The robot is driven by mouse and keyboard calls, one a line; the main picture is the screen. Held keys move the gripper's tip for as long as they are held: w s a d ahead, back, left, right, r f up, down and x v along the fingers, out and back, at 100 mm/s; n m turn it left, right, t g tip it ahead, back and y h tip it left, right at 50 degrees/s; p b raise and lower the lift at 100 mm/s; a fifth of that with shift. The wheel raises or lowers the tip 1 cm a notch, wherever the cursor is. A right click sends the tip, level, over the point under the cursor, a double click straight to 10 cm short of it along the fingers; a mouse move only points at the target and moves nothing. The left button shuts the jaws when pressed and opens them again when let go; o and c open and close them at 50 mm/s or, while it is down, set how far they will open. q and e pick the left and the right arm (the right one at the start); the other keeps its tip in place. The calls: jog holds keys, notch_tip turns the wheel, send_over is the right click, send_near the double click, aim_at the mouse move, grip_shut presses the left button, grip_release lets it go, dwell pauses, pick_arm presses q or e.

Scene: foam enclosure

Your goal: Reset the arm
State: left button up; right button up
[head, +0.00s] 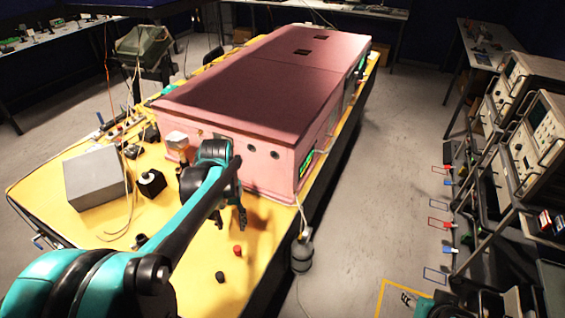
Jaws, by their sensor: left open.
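My left arm comes in from the lower left, teal and black, and reaches over the yellow table (190,262). My left gripper (230,222) is open and empty. It points down above the table, in front of the near face of the large pink foam enclosure (270,85). A small red cap-like piece (238,250) and a small black one (220,277) stand on the table just below the gripper, apart from it.
A grey box (95,178) and a small black block (151,183) stand on the table at left, among loose cables. A grey cylinder (302,254) hangs by the table's right edge. Racks with instruments (540,130) stand at right. The floor between (380,190) is clear.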

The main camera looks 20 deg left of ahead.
pick_arm(q)
jog(key=s+d+f+m+t+b, duration=0.1)
jog(key=s+d+f+t+b, duration=0.1)
jog(key=d, duration=0.5)
jog(key=s+d+f+m+t+b, duration=0.2)
jog(key=s+d+f+t+b, duration=0.1)
jog(key=s+d+t+b, duration=0.1)
jog(key=d+t+b, duration=0.1)
jog(key=d+b, duration=0.1)
jog(key=d, duration=0.1)
jog(key=shift+s+d+m, duration=0.25)
jog(key=shift+d+m, duration=0.05)
jog(key=shift+d, duration=0.05)
